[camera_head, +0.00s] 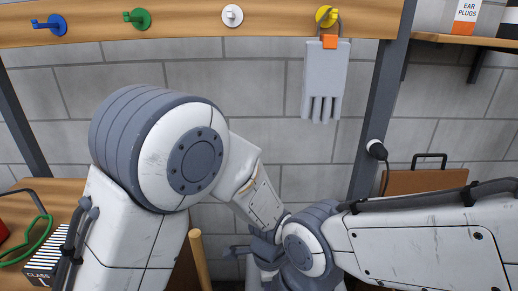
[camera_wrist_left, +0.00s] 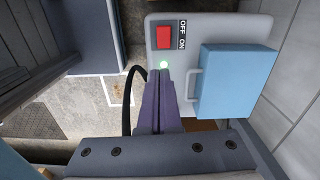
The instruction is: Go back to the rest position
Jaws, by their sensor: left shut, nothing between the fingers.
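In the left wrist view my left gripper (camera_wrist_left: 160,77) is shut, its dark fingers together with nothing between them. The fingertips lie in the picture just below a lit green lamp (camera_wrist_left: 164,65) on a grey switch box (camera_wrist_left: 216,30). A red switch (camera_wrist_left: 163,37) marked OFF and ON is on that box. In the head view my left arm (camera_head: 190,160) bends down toward the middle. My right arm (camera_head: 420,245) comes in from the right and crosses low in front. The right gripper cannot be made out.
A blue box (camera_wrist_left: 237,80) with a handle sits against the switch box. A grey fingered piece (camera_head: 323,80) with an orange clip hangs from a yellow hook (camera_head: 327,17). A wooden bench (camera_head: 60,188) with a green loop (camera_head: 40,240) is at left. A brown board (camera_head: 425,181) stands right.

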